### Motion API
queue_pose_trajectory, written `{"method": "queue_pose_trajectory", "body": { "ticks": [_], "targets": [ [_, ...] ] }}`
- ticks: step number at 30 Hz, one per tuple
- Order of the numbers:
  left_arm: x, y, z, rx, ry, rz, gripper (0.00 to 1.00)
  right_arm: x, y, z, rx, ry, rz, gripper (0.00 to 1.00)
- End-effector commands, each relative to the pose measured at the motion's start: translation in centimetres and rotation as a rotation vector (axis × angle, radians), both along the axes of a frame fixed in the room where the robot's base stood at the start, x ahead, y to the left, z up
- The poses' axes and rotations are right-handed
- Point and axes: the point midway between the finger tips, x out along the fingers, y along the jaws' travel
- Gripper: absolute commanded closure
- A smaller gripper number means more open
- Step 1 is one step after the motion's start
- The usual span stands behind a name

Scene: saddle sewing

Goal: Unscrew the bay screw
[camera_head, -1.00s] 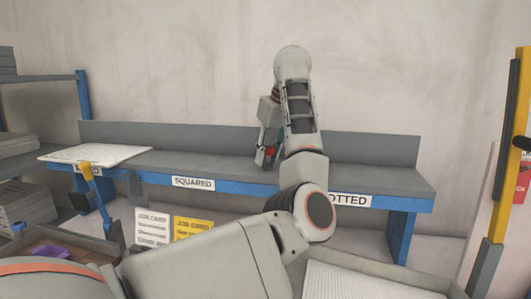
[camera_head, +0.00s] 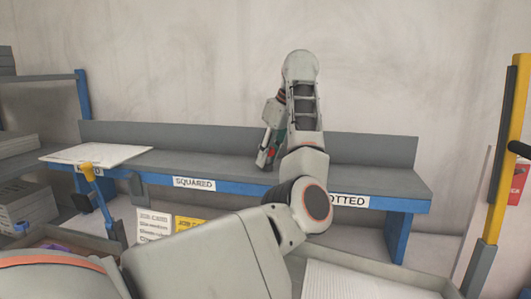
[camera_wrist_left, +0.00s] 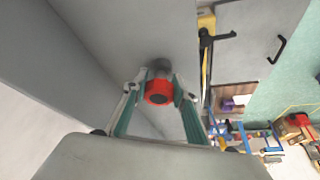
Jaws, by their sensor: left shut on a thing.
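My left gripper (camera_head: 264,163) is at the grey bench's upper surface, near the middle, behind the SQUARED label. In the left wrist view, its two fingers (camera_wrist_left: 158,80) are shut on a red, round knob with a dark centre, apparently the bay screw (camera_wrist_left: 157,98). A short grey part (camera_wrist_left: 159,64) shows just beyond the red knob, against a grey surface. Whether the screw's thread is still engaged is hidden. My right gripper is not in view.
The grey bench (camera_head: 370,178) has a blue front edge with SQUARED (camera_head: 194,183) and OTTED labels. A white sheet or panel (camera_head: 95,153) lies on its left end. A yellow-topped lever (camera_head: 89,172) stands in front. Cards (camera_head: 153,226) stand below. A yellow post (camera_head: 503,150) is at right.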

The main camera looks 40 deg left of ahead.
Motion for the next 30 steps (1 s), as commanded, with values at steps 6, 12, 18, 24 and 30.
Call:
{"method": "queue_pose_trajectory", "body": {
  "ticks": [6,12,18,24,30],
  "targets": [
    [0.0,0.0,-0.1,-0.001,0.001,0.040,0.97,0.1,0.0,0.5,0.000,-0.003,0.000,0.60],
    [0.0,0.0,-0.2,-0.001,0.001,0.042,0.97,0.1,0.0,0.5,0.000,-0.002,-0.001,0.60],
    [0.0,0.0,0.0,-0.002,0.001,0.059,0.97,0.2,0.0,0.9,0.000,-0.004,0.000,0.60],
    [0.0,0.0,0.0,-0.002,0.003,0.119,0.97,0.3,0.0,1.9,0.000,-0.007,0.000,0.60],
    [0.1,0.0,0.0,-0.002,0.002,0.174,0.97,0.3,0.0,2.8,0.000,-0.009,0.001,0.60]
  ]
}}
